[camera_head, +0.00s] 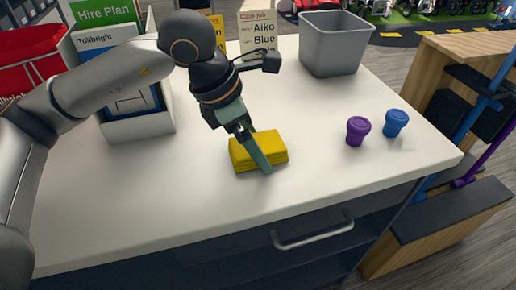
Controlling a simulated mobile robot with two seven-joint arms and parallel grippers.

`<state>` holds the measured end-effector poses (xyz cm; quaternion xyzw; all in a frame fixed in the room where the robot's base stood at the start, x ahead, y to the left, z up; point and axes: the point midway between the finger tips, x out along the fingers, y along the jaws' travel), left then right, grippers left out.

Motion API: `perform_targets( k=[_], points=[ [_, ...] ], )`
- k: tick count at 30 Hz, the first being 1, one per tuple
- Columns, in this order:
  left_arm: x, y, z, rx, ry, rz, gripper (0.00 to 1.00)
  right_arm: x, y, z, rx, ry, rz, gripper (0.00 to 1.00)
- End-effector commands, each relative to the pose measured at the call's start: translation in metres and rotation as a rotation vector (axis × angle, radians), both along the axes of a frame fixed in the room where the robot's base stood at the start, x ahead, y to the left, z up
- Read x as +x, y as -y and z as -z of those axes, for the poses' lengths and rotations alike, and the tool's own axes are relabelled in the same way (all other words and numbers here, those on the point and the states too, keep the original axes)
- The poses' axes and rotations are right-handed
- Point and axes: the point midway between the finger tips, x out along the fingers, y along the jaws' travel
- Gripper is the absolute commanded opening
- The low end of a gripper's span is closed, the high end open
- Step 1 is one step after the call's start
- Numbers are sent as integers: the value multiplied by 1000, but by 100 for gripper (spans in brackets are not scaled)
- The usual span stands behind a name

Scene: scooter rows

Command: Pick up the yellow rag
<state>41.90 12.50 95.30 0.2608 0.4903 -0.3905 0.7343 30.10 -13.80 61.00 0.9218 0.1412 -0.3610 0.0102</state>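The yellow rag (275,144) lies folded on the white counter top (330,140), left of the two small lidded pots. My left gripper (262,160) reaches down over the rag from the upper left. One greenish finger crosses the front of the rag. The other finger is largely hidden behind it, so I cannot tell how wide the fingers are or whether they grip the cloth. The rag appears to rest on the counter. My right gripper is out of view.
A purple pot (358,130) and a blue pot (395,122) stand to the right. A grey bin (331,45) stands at the back. A white leaflet holder (140,125) is at the left. A drawer handle (312,235) shows below the counter's front edge.

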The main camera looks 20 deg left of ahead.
Motion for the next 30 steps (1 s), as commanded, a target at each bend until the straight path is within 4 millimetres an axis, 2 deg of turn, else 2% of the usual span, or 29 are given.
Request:
perform_targets(
  k=[11, 30],
  points=[
    [0, 0, 1, 0, 0, 0, 100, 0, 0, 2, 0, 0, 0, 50],
    [0, 0, 1, 1, -1, 0, 28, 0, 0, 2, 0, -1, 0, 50]
  ],
)
